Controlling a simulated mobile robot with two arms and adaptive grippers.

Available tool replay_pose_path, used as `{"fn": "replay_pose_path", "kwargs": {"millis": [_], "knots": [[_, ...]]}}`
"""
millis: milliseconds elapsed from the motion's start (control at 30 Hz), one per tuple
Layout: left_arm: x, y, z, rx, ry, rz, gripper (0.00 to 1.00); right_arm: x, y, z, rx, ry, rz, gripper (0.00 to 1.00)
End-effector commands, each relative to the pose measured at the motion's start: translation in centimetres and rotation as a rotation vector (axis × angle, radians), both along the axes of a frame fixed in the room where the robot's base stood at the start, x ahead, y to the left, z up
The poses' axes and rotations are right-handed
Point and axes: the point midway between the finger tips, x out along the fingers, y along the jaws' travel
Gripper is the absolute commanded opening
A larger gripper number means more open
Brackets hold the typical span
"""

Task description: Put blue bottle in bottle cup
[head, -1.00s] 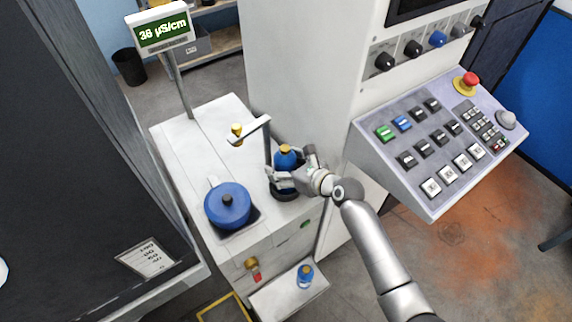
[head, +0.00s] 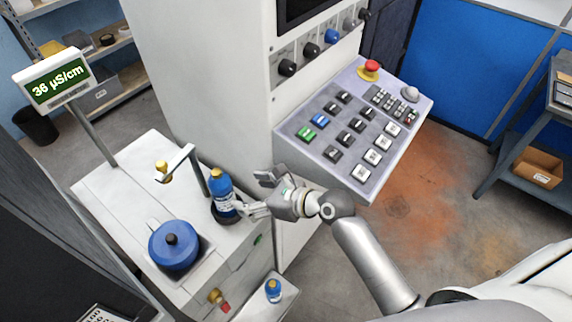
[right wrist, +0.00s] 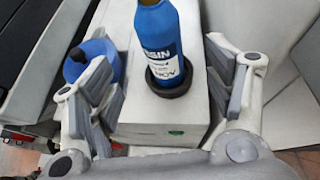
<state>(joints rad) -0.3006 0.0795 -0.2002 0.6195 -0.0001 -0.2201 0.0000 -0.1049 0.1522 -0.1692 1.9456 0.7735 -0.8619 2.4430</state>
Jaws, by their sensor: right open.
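The blue bottle (head: 220,186) with a yellow cap and a white label stands in the black bottle cup (head: 228,216) on the white bench. In the right wrist view the bottle (right wrist: 160,30) rises upright out of the round black cup (right wrist: 170,86); its top is cut off there. My right gripper (head: 252,194) is open, to the right of the bottle and apart from it. In the right wrist view its spread fingers (right wrist: 166,92) frame the bottle and cup without touching. My left gripper is not in view.
A blue lidded pot (head: 174,246) sits left of the cup. A grey spout (head: 198,170) stands close behind the bottle. A second blue bottle (head: 273,290) is on a low ledge. A button console (head: 350,125) slopes at the right. A conductivity display (head: 57,78) reads 36 µS/cm.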

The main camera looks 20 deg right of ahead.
Motion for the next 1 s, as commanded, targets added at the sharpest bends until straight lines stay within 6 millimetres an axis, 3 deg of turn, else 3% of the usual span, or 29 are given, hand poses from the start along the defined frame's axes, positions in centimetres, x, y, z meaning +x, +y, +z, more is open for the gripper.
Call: {"fn": "replay_pose_path", "kwargs": {"millis": [233, 367, 467, 667, 867, 1000], "knots": [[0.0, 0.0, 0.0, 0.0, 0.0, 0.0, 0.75, -0.1, -0.1, -0.1, -0.003, 0.0, 0.0, 0.75], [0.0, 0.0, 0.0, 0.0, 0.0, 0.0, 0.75, 0.0, -0.7, -2.4, -0.075, -0.013, 0.012, 0.75], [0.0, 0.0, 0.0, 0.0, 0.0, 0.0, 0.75, -0.3, -1.8, -6.5, -0.213, -0.042, 0.047, 0.75], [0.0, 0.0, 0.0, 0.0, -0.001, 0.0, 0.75, -3.1, -5.0, -18.0, -0.615, -0.11, 0.231, 0.75], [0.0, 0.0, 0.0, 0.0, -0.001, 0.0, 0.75, -10.2, -8.8, -29.7, -1.036, -0.181, 0.602, 0.75], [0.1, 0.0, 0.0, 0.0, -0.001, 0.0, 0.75, -17.1, -11.2, -36.5, -1.269, -0.249, 0.958, 0.75]]}}
